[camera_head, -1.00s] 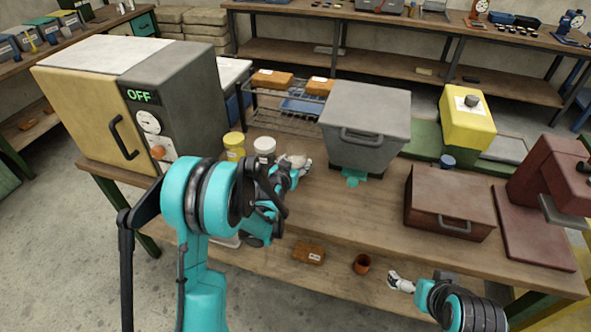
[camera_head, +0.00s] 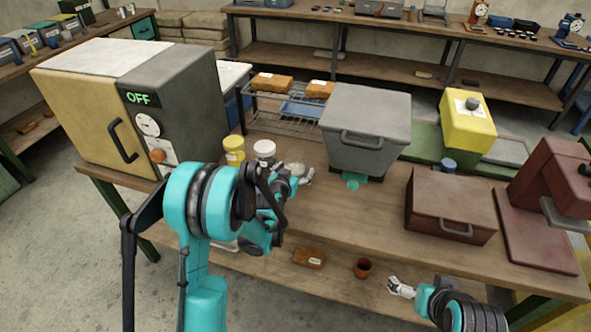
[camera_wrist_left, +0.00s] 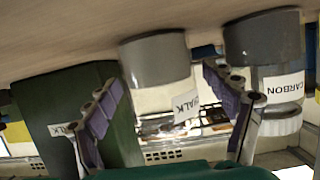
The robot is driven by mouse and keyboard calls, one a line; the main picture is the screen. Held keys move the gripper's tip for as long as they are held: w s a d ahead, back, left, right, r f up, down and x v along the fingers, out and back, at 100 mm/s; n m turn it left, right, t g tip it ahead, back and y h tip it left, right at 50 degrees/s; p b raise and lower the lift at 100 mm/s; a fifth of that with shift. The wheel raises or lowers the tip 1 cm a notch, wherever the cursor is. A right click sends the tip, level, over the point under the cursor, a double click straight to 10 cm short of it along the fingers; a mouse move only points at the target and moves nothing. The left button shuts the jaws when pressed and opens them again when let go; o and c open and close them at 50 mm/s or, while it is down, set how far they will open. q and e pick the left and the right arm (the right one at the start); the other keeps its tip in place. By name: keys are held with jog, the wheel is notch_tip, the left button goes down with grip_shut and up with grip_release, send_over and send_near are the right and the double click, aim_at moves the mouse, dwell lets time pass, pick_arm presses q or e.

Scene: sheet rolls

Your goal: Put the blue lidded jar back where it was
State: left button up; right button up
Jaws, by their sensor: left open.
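A small dark blue round container (camera_head: 448,164), the only thing like the blue lidded jar that I can make out, stands at the back of the bench beside the yellow machine. My left gripper (camera_head: 302,173) is low over the bench, left of the grey bin and well away from the blue container. In the left wrist view its purple-padded fingers (camera_wrist_left: 168,110) are spread apart. A pale jar with a partly readable label (camera_wrist_left: 160,75) shows beyond the gap. I cannot tell whether it stands between them. My right gripper (camera_head: 401,287) is at the front, its fingers too small to judge.
A yellow jar (camera_head: 234,150) and a white-lidded jar (camera_head: 264,150) stand left of my left gripper. A jar labelled CARBON (camera_wrist_left: 265,70) shows in the wrist view. The grey bin (camera_head: 366,125) and brown box (camera_head: 450,205) stand to the right.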

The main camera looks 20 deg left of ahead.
pick_arm(q)
jog(key=p+v, duration=0.2)
jog(key=v, duration=0.9)
jog(key=shift+p, duration=0.35)
jog(key=s+d+r+g, duration=0.3)
jog(key=s+r, duration=0.3)
jog(key=s, duration=0.3)
jog(key=s+r+g, duration=0.1)
jog(key=s+g, duration=0.3)
jog(key=s, duration=1.3)
jog(key=shift+r, duration=0.2)
